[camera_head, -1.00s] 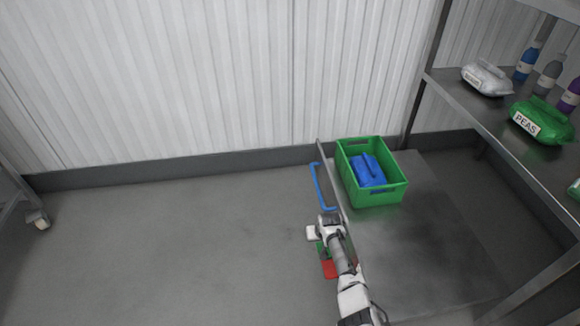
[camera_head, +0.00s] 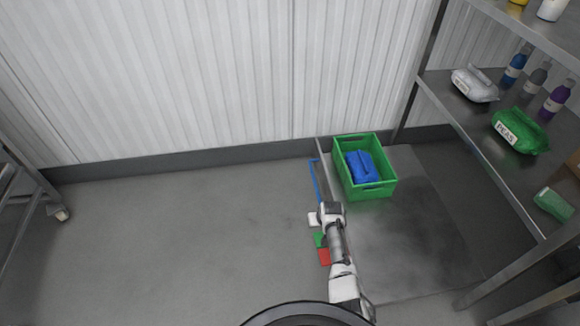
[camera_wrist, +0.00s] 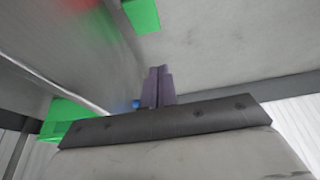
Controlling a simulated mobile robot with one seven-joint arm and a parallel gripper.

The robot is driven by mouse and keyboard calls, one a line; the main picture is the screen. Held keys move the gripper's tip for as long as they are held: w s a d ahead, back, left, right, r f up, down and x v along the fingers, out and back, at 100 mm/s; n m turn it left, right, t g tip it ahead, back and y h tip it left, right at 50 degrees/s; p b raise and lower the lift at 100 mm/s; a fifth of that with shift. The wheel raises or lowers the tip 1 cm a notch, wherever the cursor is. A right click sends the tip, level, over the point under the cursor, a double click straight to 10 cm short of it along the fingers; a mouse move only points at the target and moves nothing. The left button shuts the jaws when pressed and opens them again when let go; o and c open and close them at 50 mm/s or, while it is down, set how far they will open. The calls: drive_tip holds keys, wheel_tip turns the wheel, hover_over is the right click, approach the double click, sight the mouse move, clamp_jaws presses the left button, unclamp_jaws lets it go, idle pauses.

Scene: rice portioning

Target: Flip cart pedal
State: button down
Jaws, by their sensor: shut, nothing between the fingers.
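The cart is a low flat grey platform (camera_head: 400,235). At its left side, in the head view, a green pedal (camera_head: 320,240) and a red pedal (camera_head: 325,257) stick out, with a blue bar (camera_head: 315,180) farther back. My gripper's fingers (camera_wrist: 158,72) are shut and empty in the wrist view. There the green pedal (camera_wrist: 142,15) shows past the fingertips, apart from them in the picture, and a blurred red patch (camera_wrist: 80,4) lies at the top. In the head view my wrist is beside the cart's left edge near the green pedal; contact cannot be told.
A green crate (camera_head: 375,193) holding a blue bag (camera_head: 361,166) stands on the cart's far end. A metal shelf (camera_head: 480,125) with a green peas bag (camera_head: 520,130) and bottles rises at the right. The floor (camera_head: 180,240) left of the cart is clear.

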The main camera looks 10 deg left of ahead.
drive_tip(key=w+a+r+n+t+y+p, duration=0.1)
drive_tip(key=w+a+r+t, duration=0.1)
drive_tip(key=a+r, duration=0.4)
drive_tip(key=w+a+r+n+t+p, duration=0.1)
drive_tip(key=w+a+r, duration=0.4)
drive_tip(key=r, duration=0.6)
drive_tip(key=shift+w+a+t+y+p, duration=0.15)
drive_tip(key=shift+a+t+y+p, duration=0.3)
drive_tip(key=shift+a+p, duration=0.35)
drive_tip(key=shift+f, duration=0.1)
